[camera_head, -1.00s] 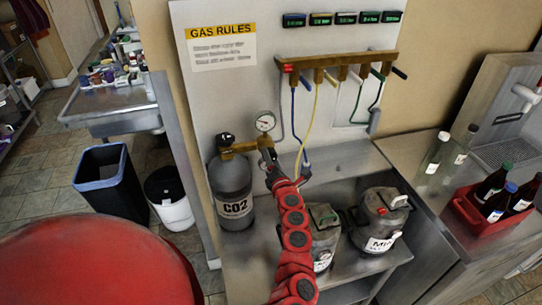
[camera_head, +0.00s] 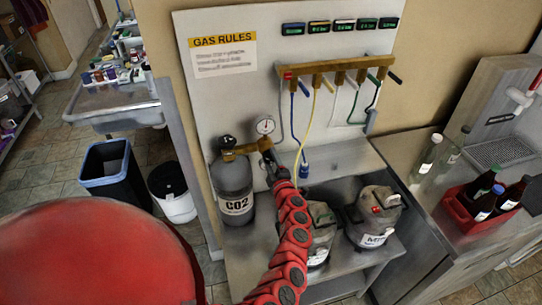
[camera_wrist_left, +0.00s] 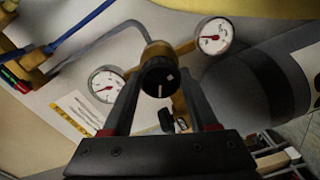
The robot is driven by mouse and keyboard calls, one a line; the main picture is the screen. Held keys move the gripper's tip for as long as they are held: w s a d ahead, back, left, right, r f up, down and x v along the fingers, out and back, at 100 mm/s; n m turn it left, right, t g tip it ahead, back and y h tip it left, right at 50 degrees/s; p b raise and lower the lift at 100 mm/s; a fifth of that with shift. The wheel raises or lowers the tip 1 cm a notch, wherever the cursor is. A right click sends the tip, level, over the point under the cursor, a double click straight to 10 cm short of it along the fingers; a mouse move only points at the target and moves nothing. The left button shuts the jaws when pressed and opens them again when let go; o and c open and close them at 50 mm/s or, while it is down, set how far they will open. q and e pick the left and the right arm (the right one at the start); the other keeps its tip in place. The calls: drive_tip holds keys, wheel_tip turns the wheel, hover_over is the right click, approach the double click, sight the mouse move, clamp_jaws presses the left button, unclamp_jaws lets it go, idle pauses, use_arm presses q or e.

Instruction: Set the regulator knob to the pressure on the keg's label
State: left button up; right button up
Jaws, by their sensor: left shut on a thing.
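The brass regulator (camera_head: 240,150) sits on the grey CO2 cylinder (camera_head: 232,185), with a round gauge (camera_head: 265,126) above it. In the left wrist view, the black regulator knob (camera_wrist_left: 158,78) with a pale mark is between the fingers of my left gripper (camera_wrist_left: 160,100). My left gripper (camera_head: 267,154) is shut on it. Two gauges, left (camera_wrist_left: 106,86) and right (camera_wrist_left: 214,36), flank the knob; their values are too small to read. Two kegs, left (camera_head: 320,225) and right (camera_head: 375,212), stand right of the cylinder; their label pressures are unreadable. My arm partly covers the left keg. My right gripper is out of view.
A GAS RULES sign (camera_head: 222,54) and a brass manifold (camera_head: 335,68) with hoses are on the back panel. A red crate of bottles (camera_head: 480,207) stands on the right counter. A dark bin (camera_head: 108,170) and white bucket (camera_head: 172,193) stand on the floor left.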

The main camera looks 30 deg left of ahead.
use_arm(q)
drive_tip(key=shift+d+m+p, duration=0.15)
drive_tip(key=shift+m+p, duration=0.4)
drive_tip(key=shift+m, duration=0.35)
drive_tip(key=shift+m+p, duration=0.4)
drive_tip(key=shift+m, duration=0.2)
drive_tip(key=shift+f+m+p, duration=0.1)
drive_tip(key=shift+m+p, duration=0.35)
drive_tip(key=shift+m, duration=0.35)
drive_tip(key=o, duration=1.4)
drive_tip(key=shift+c, duration=0.2)
drive_tip(key=shift+s+d, duration=0.15)
drive_tip(key=shift+d, duration=0.05)
drive_tip(key=b+v, duration=0.6)
drive_tip(key=v, duration=1)
drive_tip(key=shift+s+d, duration=0.15)
drive_tip(key=shift+d, duration=0.25)
